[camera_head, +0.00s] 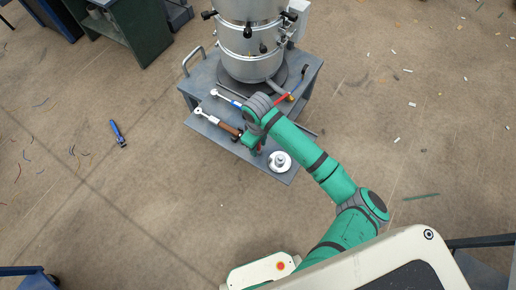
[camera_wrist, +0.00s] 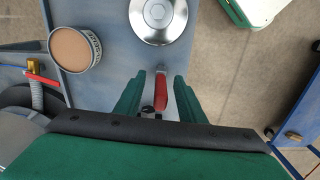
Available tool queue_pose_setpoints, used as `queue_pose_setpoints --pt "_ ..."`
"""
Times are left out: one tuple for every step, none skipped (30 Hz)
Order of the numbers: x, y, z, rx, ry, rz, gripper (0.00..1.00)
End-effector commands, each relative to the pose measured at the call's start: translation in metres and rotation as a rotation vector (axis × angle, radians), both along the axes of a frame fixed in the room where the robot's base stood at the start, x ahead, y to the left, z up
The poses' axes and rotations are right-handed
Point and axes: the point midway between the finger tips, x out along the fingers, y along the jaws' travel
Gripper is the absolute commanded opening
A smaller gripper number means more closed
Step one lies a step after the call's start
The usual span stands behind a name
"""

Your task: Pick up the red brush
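The red brush (camera_wrist: 161,92) shows in the wrist view as a narrow red handle with a grey tip, over the grey table top. Its lower part is hidden by my gripper. My gripper (camera_wrist: 158,98) is open, with one green finger on each side of the red handle and a visible gap on both sides. In the head view my gripper (camera_head: 252,146) is over the front part of the table, and only a small red bit (camera_head: 259,149) shows beside it. I cannot tell its height above the table.
A shiny round metal piece (camera_wrist: 158,16) lies close by on the grey table (camera_head: 272,171). A round tan-topped container (camera_wrist: 74,48) stands left in the wrist view. Tools with blue (camera_head: 225,97) and brown (camera_head: 219,125) handles lie left of my arm. The steel extruder (camera_head: 250,45) stands behind.

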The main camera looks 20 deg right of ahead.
Motion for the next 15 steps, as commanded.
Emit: queue_pose_setpoints --pt "0.0001 0.0002 -0.0006 0.0 0.0 0.0 0.36" --pt "0.0001 0.0003 -0.0006 0.001 -0.001 0.001 0.36" --pt "0.0001 0.0003 -0.0004 0.001 -0.001 0.001 0.36" --pt "0.0001 0.0003 -0.0004 0.0 0.0 0.001 0.36" --pt "0.0001 0.0004 -0.0003 0.0 0.0 0.001 0.36" --pt "0.0002 0.0005 -0.0003 0.0 0.0 0.001 0.29" --pt "0.0002 0.0005 -0.0003 0.0 0.0 0.001 0.22" --pt "0.0002 0.0005 -0.0002 0.0 0.0 0.001 0.14" --pt "0.0001 0.0003 -0.0002 0.0 0.0 0.001 0.05" --pt "0.0 0.0001 -0.0002 0.0 0.0 0.001 0.0" --pt "0.0 0.0 -0.0002 0.0 0.0 0.0 0.0" --pt "0.0 -0.0001 -0.0002 0.0 0.0 0.0 0.0" --pt "0.0 -0.0001 -0.0001 0.0 0.0 0.0 0.0" --pt "0.0001 0.0001 -0.0001 0.0 0.0 0.001 0.0" --pt "0.0001 0.0006 -0.0001 0.0 0.0 0.001 0.0"
